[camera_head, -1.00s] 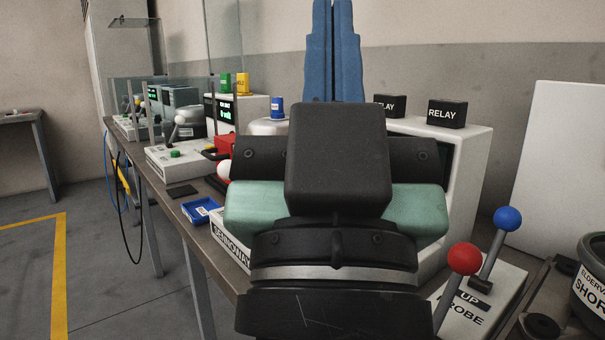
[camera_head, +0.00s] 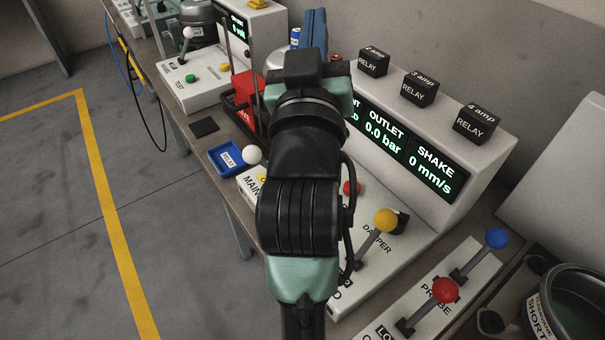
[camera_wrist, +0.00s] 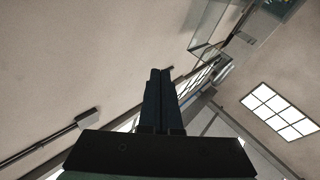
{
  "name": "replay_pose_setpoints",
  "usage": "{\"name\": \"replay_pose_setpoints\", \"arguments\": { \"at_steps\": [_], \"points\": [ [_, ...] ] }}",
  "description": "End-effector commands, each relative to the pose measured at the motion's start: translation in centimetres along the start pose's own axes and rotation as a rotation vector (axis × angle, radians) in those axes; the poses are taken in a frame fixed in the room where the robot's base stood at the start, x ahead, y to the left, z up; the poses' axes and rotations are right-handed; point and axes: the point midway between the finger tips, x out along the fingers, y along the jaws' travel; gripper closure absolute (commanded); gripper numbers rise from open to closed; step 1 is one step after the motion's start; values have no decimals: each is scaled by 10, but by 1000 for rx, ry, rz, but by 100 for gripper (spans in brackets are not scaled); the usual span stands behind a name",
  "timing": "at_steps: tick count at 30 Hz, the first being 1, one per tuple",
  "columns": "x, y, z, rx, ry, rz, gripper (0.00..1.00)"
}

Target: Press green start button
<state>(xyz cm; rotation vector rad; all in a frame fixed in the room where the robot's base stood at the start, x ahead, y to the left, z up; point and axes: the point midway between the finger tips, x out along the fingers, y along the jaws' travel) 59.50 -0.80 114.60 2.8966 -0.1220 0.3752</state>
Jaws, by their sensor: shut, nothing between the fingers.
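My gripper (camera_head: 315,14) points away from the camera in the head view, its blue fingers together and empty above the bench. The wrist view shows the same shut fingers (camera_wrist: 161,72) against wall and ceiling, with no button there. A green button (camera_head: 190,78) sits on a white test panel (camera_head: 205,95) at the upper left, left of my gripper and apart from it. A nearer white console (camera_head: 400,235) carries a red button (camera_head: 351,187) and a yellow-knobbed lever (camera_head: 385,220). My arm hides part of this console, so I cannot tell if a green button is there.
Relay blocks (camera_head: 420,88) stand on a display cabinet (camera_head: 490,155) at right. Red-knobbed (camera_head: 445,290) and blue-knobbed (camera_head: 497,238) levers rise at the front right, beside an open canister (camera_head: 575,305). A blue tray (camera_head: 228,158) lies near the bench edge. The floor at left is clear.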

Motion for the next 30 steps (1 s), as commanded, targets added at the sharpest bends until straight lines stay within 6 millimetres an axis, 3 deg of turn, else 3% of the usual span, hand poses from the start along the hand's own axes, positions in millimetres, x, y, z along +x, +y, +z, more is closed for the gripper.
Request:
{"name": "replay_pose_setpoints", "arguments": {
  "at_steps": [1,14,23,30],
  "points": [
    [8,2,-6,-14,-35,-5,100],
    [24,-4,32,-136,-297,-50,100],
    [13,-8,57,-222,-476,-99,100],
    [-7,-11,74,-290,-615,-149,100]
  ]
}}
